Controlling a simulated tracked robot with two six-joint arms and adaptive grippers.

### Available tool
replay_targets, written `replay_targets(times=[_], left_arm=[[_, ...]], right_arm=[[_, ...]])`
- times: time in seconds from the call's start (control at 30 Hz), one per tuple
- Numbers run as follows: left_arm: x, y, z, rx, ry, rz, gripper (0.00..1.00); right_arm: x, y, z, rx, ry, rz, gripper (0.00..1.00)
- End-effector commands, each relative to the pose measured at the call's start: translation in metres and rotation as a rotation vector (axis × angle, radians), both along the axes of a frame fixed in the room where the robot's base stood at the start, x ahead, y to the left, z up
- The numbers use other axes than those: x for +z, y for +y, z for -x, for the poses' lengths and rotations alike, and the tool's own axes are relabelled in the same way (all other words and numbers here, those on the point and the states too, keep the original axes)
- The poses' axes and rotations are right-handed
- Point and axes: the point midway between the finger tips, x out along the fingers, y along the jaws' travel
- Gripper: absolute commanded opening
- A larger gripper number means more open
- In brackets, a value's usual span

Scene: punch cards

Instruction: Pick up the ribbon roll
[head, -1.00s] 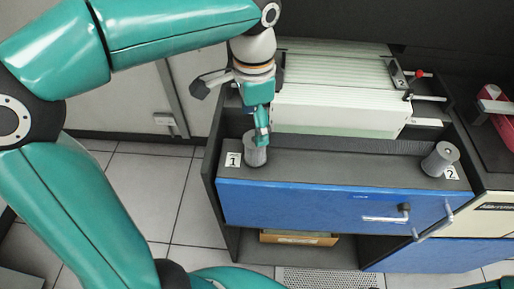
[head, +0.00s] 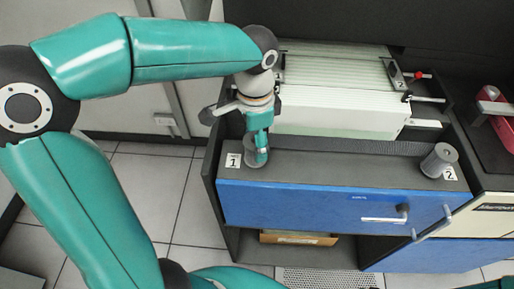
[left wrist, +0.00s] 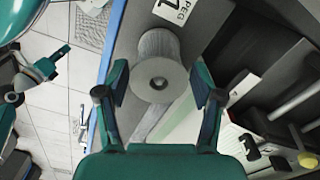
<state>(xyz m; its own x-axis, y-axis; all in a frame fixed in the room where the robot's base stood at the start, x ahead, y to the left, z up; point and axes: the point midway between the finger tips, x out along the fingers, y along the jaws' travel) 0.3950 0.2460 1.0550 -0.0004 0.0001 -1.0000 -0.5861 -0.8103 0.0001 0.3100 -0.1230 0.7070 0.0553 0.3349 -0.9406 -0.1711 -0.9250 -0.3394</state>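A grey ribbon roll (head: 250,160) stands upright on the dark shelf beside the label marked 1. My left gripper (head: 260,156) is over the roll. The left wrist view shows its fingers (left wrist: 160,88) open, one on each side of the roll, with gaps between. A second grey roll (head: 440,160) stands at the right end of the shelf, beside the label marked 2. Teal parts of mine show at the left edge of the left wrist view; the right gripper's state is unclear.
A white ribbed cover (head: 340,110) rises behind the shelf. A blue front panel (head: 300,205) with a handle (head: 385,219) is below it.

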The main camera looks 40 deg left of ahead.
Motion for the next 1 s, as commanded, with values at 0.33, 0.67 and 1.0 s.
replay_targets(times=[0.33,0.67,1.0], left_arm=[[0.0,0.0,0.0,0.0,-0.001,0.001,0.12],[0.005,0.0,-0.001,0.0,-0.001,0.0,0.12],[0.043,-0.001,-0.002,-0.001,-0.005,0.001,0.12]], right_arm=[[0.0,0.0,0.0,0.0,0.0,0.0,0.0],[0.0,0.0,0.0,0.0,0.0,0.0,0.0],[0.001,0.0,0.0,0.0,0.0,0.0,0.0]])
